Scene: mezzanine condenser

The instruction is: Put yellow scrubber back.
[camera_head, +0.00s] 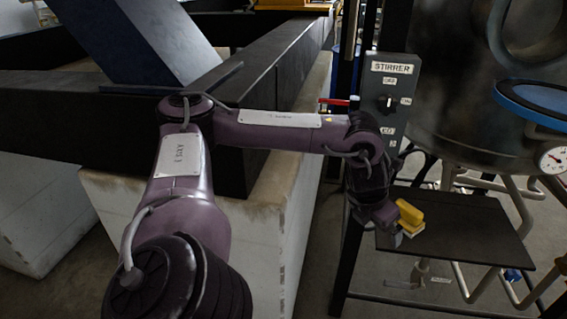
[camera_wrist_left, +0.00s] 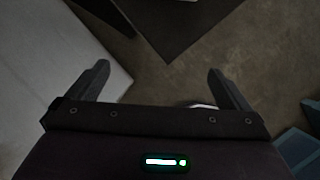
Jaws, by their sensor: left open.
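The yellow scrubber (camera_head: 410,213), a yellow block with a pale underside, shows in the head view at the left part of a dark shelf (camera_head: 465,225) below the stirrer panel. My left gripper (camera_head: 392,228) is just left of it and partly in front of it. I cannot tell whether they touch. In the left wrist view the gripper's two fingers (camera_wrist_left: 158,78) are spread apart with nothing between them. My right gripper is out of view.
The stirrer control box (camera_head: 392,100) stands above the shelf, beside a large steel vessel (camera_head: 450,110) with a gauge and pipes. A black beam (camera_head: 270,80) on pale blocks (camera_head: 290,210) lies left, under my arm. The shelf's right part is bare.

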